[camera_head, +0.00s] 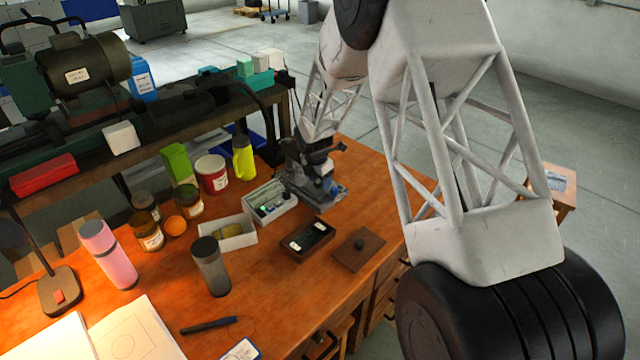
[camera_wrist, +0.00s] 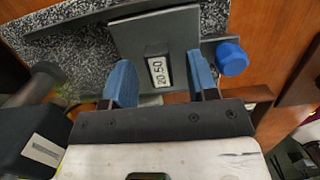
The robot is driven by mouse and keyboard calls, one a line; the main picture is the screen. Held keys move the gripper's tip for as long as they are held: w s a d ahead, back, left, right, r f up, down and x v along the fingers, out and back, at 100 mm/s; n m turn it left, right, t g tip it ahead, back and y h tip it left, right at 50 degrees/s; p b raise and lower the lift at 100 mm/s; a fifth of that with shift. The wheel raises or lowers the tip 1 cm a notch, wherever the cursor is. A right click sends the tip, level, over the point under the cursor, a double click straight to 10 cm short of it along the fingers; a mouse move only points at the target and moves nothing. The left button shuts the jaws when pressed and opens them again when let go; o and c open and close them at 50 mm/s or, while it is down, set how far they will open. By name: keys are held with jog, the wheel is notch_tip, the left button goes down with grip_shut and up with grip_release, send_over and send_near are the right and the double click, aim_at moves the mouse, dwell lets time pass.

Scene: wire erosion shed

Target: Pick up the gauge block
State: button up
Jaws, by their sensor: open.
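The gauge block (camera_wrist: 157,66) is a small dark block with a white face marked "20.50". It shows in the wrist view against a grey metal plate (camera_wrist: 178,24), between and slightly beyond my fingertips. My gripper (camera_wrist: 160,78) has two blue fingers, spread apart with one on each side of the block. I cannot tell whether either finger touches it. In the head view my gripper (camera_head: 318,172) is low over a speckled grey fixture on the bench, and the block cannot be made out there.
A blue knob (camera_wrist: 232,58) sits just right of my right finger. A dark tumbler (camera_head: 211,268) stands farther left.

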dwell(0.5)
grip_shut()
